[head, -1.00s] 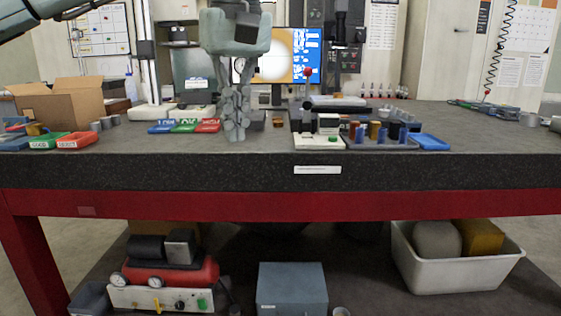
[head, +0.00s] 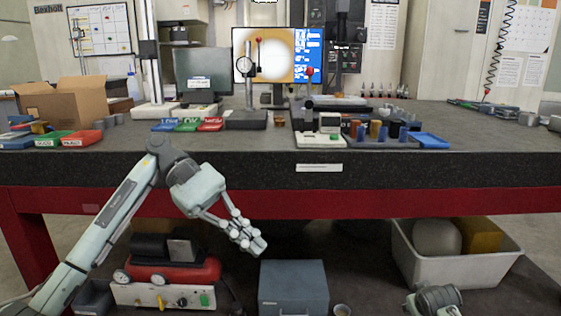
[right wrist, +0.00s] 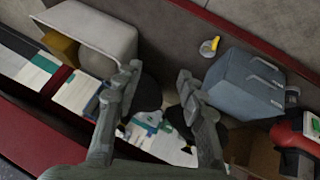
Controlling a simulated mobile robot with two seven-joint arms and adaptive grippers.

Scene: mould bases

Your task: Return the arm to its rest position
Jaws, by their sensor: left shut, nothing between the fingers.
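My left gripper (head: 250,240) is in the head view, low in front of the bench's front edge. Part of the right arm (head: 435,301) shows at the bottom right of the head view.
The bench (head: 400,170) has a red frame; on it are small colored trays (head: 188,125), a cardboard box (head: 62,103) and a blue tray (head: 430,140). Below are a red compressor (head: 172,272), a grey-blue box (head: 293,287) and a white bin (head: 455,270).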

